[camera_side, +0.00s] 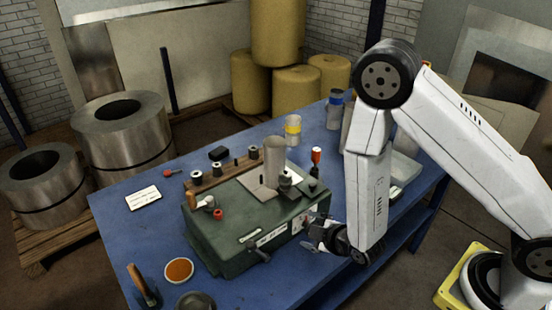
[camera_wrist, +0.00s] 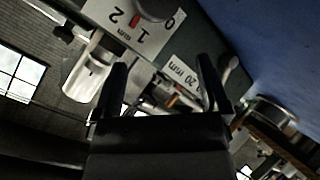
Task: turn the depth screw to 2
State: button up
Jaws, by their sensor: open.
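The green machine (camera_side: 250,225) stands on the blue table, with pale labels on its right end. My gripper (camera_side: 309,232) is close to that end. In the wrist view my gripper (camera_wrist: 160,62) is open, its two dark fingers apart. A grey rounded part (camera_wrist: 153,8) partly covers the plate at the top edge. A small metal fitting (camera_wrist: 165,95) shows between the fingers; I cannot tell whether it is the depth screw or whether they touch it.
A pale cylindrical part (camera_wrist: 88,75) sticks out left of the fingers, and a second label (camera_wrist: 182,75) reads 20 mm. A white card (camera_side: 143,198) and an orange-filled dish (camera_side: 179,270) lie on the table.

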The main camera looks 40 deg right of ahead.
jog(key=s+d+m+g, duration=0.1)
jog(key=m, duration=0.2)
jog(key=s+d+m+g, duration=0.1)
jog(key=m, duration=0.2)
jog(key=s+d+r+m, duration=0.1)
jog(key=m, duration=0.2)
jog(key=shift+s+d+m+g, duration=0.25)
jog(key=shift+s+m+g, duration=0.05)
jog(key=shift+g, duration=0.1)
jog(key=shift+w, duration=0.15)
jog(key=shift+x, duration=3.8)
jog(key=shift+a, duration=0.1)
jog(key=c, duration=1.3)
